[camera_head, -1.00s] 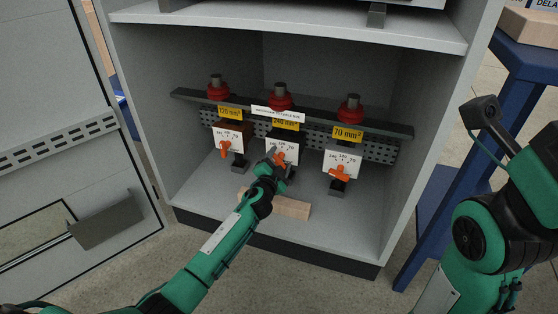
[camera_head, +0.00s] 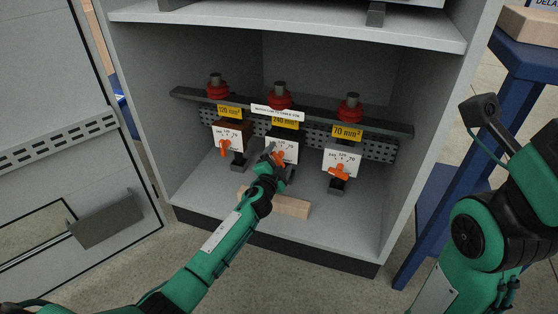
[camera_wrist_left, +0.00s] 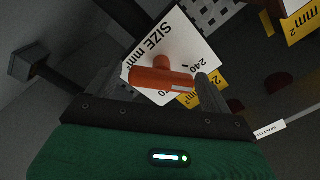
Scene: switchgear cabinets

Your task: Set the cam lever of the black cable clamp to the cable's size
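Three cable clamps stand in a row in the cabinet, each with a white dial plate and an orange cam lever. My left gripper (camera_head: 271,157) is at the middle clamp's dial plate (camera_head: 285,150), under the yellow 240 mm² label (camera_head: 285,123). In the left wrist view, the middle orange lever (camera_wrist_left: 160,76) lies between the two spread fingers of my left gripper (camera_wrist_left: 155,86), with gaps beside it. The gripper partly hides this lever in the head view. My right gripper is out of view.
The left clamp's lever (camera_head: 225,148) is under a 120 mm² label (camera_head: 229,111); the right clamp's lever (camera_head: 340,173) is under a 70 mm² label (camera_head: 346,132). A wooden block (camera_head: 291,207) lies on the cabinet floor below. A perforated rail (camera_head: 380,151) runs behind the clamps.

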